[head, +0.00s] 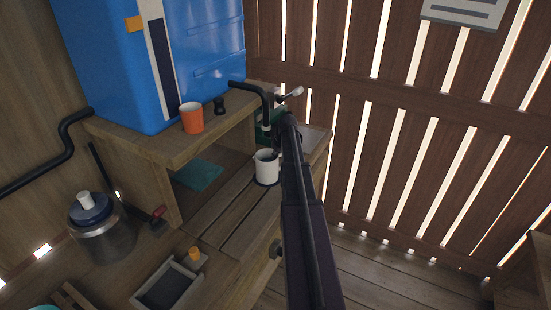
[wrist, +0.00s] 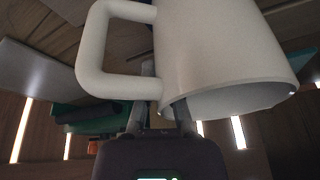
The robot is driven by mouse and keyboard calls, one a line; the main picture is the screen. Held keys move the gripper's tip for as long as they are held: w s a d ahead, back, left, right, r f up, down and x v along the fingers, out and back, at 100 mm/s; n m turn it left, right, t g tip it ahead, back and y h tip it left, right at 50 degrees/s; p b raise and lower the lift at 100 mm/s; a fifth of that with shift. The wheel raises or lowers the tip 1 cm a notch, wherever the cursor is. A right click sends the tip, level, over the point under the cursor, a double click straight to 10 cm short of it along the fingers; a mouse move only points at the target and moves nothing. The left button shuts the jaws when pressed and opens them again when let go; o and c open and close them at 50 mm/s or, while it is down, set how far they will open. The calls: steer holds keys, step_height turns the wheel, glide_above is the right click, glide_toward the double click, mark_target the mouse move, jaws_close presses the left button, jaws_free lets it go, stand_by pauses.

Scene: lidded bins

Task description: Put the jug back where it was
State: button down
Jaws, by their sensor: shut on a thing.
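The white jug (head: 266,168) is upright at the wooden bench, just right of the open shelf space, with a dark round edge under its base. I cannot tell whether it rests there or hangs slightly above. In the wrist view the jug (wrist: 215,50) fills the upper right, with its handle (wrist: 92,50) to the left. My gripper (wrist: 160,118) is shut on the jug near its rim, one finger by the handle side and one at the mouth. In the head view my arm hides part of the gripper.
A blue container (head: 200,60) stands on the raised shelf (head: 160,145) with an orange cup (head: 191,118) at its edge. A teal flat item (head: 198,175) lies underneath. Bench planks left of the jug are clear.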

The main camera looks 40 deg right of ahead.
steer(key=shift+f, duration=0.15)
steer(key=c, duration=0.8)
jaws_free()
steer(key=shift+r, duration=0.2)
steer(key=p+v, duration=1.1)
steer(key=v, duration=0.1)
steer(key=shift+s, duration=0.15)
stand_by(0.8)
